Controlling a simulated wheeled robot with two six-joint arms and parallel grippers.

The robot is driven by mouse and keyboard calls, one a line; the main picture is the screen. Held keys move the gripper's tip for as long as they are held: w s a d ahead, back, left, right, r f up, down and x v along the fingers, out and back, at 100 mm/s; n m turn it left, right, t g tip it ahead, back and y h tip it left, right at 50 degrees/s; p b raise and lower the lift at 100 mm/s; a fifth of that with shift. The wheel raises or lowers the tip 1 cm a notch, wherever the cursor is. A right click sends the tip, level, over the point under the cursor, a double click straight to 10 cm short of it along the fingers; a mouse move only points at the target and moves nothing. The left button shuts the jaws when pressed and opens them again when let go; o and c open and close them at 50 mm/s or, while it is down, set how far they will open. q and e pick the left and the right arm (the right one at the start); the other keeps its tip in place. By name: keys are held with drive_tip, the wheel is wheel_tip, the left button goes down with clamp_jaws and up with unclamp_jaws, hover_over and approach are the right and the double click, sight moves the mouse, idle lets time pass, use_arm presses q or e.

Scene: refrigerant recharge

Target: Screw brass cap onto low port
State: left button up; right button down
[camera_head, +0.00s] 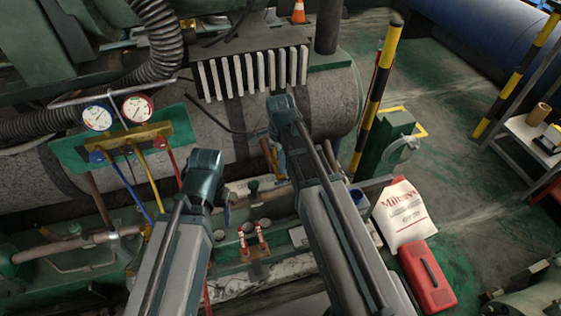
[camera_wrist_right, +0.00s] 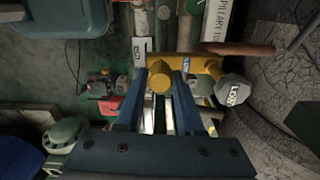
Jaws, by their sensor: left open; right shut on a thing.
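My right gripper (camera_wrist_right: 161,84) is shut on a round brass cap (camera_wrist_right: 159,79), held between its two blue fingertips in the right wrist view. Right behind the cap is a yellow brass fitting (camera_wrist_right: 190,63) with a small blue label. A grey round piece marked LOW (camera_wrist_right: 234,92) sits beside it. I cannot tell whether the cap touches the port or sits on its thread. In the head view, the right arm's wrist (camera_head: 284,108) hides most of that spot. My left gripper (camera_head: 223,208) is open and apart, over the green bench, its fingers mostly hidden by its own wrist.
A gauge manifold with two dials (camera_head: 118,113) and coloured hoses stands at left. Two red-and-white pieces (camera_head: 252,238) stand between the arms. A white bag (camera_head: 403,213) and red case (camera_head: 428,277) lie at right. A striped post (camera_head: 377,95) rises behind the right arm.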

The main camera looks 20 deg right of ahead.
drive_tip(key=shift+f+b, duration=0.3)
drive_tip(key=shift+f, duration=0.05)
drive_tip(key=m, duration=0.3)
drive_tip(key=shift+m, duration=0.3)
drive_tip(key=m, duration=0.2)
drive_tip(key=shift+m, duration=0.8)
drive_tip(key=m, duration=0.3)
drive_tip(key=shift+s+m, duration=0.1)
drive_tip(key=shift+m, duration=0.2)
